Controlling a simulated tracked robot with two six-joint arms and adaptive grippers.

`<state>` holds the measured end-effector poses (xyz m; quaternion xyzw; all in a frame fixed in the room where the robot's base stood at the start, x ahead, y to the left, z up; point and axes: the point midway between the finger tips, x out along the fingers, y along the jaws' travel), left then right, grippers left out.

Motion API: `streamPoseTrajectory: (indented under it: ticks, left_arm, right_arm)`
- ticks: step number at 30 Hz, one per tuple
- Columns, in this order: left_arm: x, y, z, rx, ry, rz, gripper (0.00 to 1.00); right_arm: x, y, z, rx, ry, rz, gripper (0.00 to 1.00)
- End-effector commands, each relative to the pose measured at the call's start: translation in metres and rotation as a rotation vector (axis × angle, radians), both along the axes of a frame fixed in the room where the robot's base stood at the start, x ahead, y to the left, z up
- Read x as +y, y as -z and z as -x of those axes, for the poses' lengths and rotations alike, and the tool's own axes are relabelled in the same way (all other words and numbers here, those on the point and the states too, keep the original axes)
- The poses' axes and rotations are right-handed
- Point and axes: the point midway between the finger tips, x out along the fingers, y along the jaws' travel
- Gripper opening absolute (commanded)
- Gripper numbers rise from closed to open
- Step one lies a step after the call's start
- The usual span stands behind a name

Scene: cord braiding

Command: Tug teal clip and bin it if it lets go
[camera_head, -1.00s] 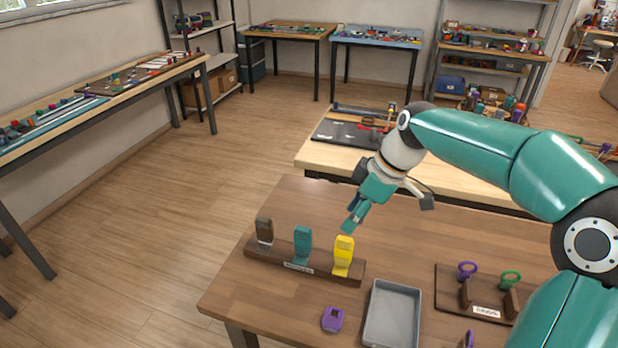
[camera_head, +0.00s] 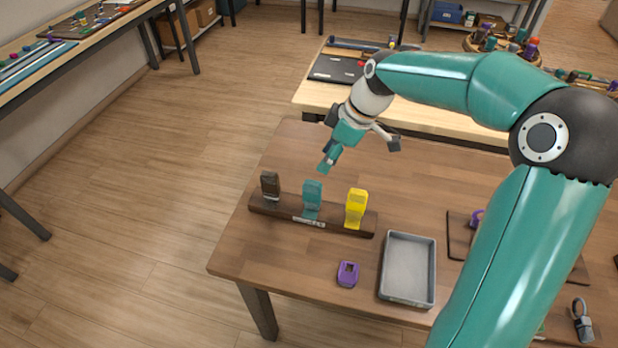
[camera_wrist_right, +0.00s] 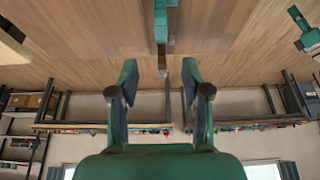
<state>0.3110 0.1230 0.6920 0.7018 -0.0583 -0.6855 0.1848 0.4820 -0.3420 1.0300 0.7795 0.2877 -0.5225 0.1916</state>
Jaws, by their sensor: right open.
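A grey tray (camera_head: 407,268) is right of the rail.
A purple clip (camera_head: 347,274) lies on the brown table (camera_head: 300,258) between rail and tray. A dark board with a purple ring (camera_head: 477,218) is partly hidden by my right arm. A grey looped item (camera_head: 581,318) is at the lower right. A second table (camera_head: 430,112) stands behind.

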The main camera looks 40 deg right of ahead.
Motion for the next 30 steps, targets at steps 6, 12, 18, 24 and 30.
streamPoseTrajectory:
  ticks: [6, 12, 18, 24, 30]
  left_arm:
    - [0.000, -0.006, 0.000, 0.000, 0.000, 0.000, 0.40]
    - [0.000, -0.011, 0.000, -0.001, 0.000, 0.000, 0.40]
    - [0.000, -0.013, 0.000, -0.001, 0.000, 0.000, 0.40]
    - [0.000, -0.014, 0.000, 0.000, 0.000, 0.000, 0.40]
    - [0.000, -0.014, 0.000, 0.000, 0.000, 0.000, 0.40]
  right_arm:
    - [0.013, 0.041, -0.013, 0.004, -0.003, -0.002, 0.48]
    - [0.022, 0.074, -0.023, 0.004, -0.003, -0.002, 0.48]
    - [0.027, 0.094, -0.030, 0.001, -0.003, -0.001, 0.48]
    - [0.028, 0.101, -0.033, -0.001, -0.002, 0.000, 0.48]
    - [0.028, 0.101, -0.033, -0.001, -0.002, 0.000, 0.48]
